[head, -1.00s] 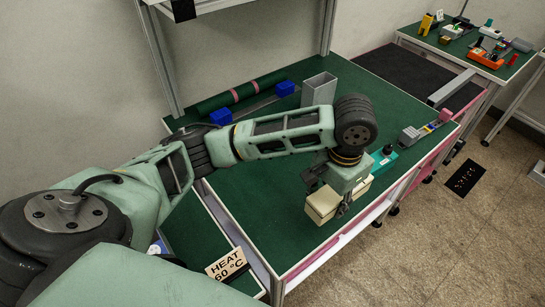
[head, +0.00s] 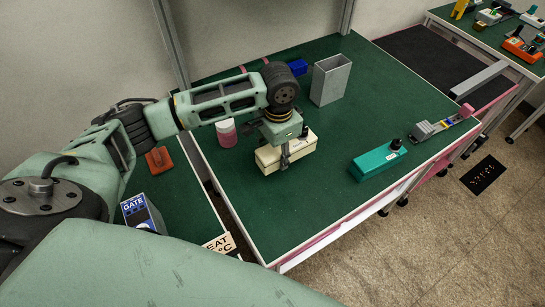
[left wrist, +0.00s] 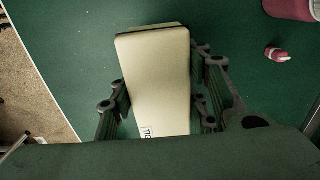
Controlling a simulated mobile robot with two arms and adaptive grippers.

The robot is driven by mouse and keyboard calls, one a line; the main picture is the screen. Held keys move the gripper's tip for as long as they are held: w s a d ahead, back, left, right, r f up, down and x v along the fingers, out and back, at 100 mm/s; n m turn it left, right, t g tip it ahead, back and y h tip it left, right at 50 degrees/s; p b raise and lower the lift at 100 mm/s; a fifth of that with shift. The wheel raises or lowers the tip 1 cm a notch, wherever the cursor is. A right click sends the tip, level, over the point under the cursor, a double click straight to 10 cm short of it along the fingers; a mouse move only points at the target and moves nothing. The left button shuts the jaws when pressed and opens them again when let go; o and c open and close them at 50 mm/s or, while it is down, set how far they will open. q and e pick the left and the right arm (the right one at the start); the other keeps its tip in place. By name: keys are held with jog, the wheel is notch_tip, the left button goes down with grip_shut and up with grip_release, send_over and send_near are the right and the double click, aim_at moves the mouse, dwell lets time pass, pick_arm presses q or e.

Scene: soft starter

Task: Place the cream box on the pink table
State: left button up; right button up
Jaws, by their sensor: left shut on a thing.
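The cream box (head: 298,147) is between the fingers of my left gripper (head: 284,152), which is shut on it. It is over the left part of the green-topped table with pink edge trim (head: 330,203). I cannot tell whether the box touches the tabletop. In the left wrist view the box (left wrist: 155,75) fills the middle, with the fingers (left wrist: 160,100) on its two sides and green surface around it. My right gripper is not in view.
A grey metal sleeve (head: 330,79) stands behind, a teal device (head: 378,161) lies to the right, and a grey device (head: 435,127) is farther right. The table's middle is clear.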

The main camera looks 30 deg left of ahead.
pick_arm(q)
jog(key=shift+w+a+f, duration=0.3)
jog(key=shift+a+f, duration=0.2)
jog(key=shift+a, duration=0.25)
jog(key=shift+f, duration=0.35)
notch_tip(320, 180, down, 3)
jog(key=shift+f+p, duration=0.1)
jog(key=shift+p, duration=0.55)
jog(key=shift+f, duration=0.15)
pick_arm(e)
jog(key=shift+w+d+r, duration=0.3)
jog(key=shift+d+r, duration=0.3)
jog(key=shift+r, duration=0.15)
pick_arm(q)
jog(key=o, duration=0.9)
jog(key=shift+f, duration=0.15)
jog(key=shift+c, duration=0.2)
jog(key=o, duration=0.5)
jog(key=shift+c, duration=0.2)
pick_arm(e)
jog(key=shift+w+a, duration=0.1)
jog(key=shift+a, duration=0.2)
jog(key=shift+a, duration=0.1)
